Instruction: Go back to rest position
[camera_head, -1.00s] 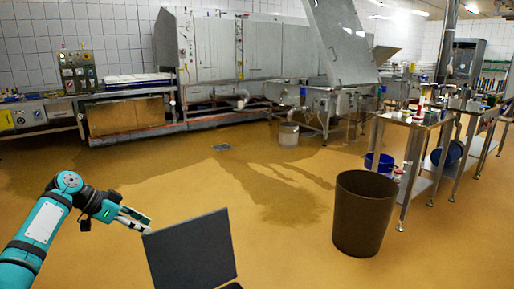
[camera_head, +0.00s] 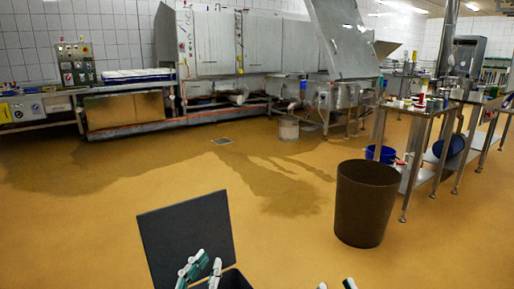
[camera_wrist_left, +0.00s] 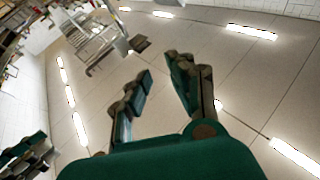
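My left gripper (camera_head: 204,262) is at the bottom of the head view, its fingers pointing up in front of a dark grey panel. In the left wrist view the left gripper (camera_wrist_left: 160,70) has its two fingers apart with nothing between them. Behind them are the pale ceiling and its lights. My right gripper (camera_head: 336,284) shows only as two separate fingertips at the bottom edge of the head view. The rest of it is out of frame.
A dark brown bin (camera_head: 365,205) stands on the floor right of centre. Steel tables (camera_head: 420,112) with small items on top are at the right, with a blue bucket (camera_head: 380,153) below. Large steel machines (camera_head: 215,45) line the back wall. The middle floor is clear.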

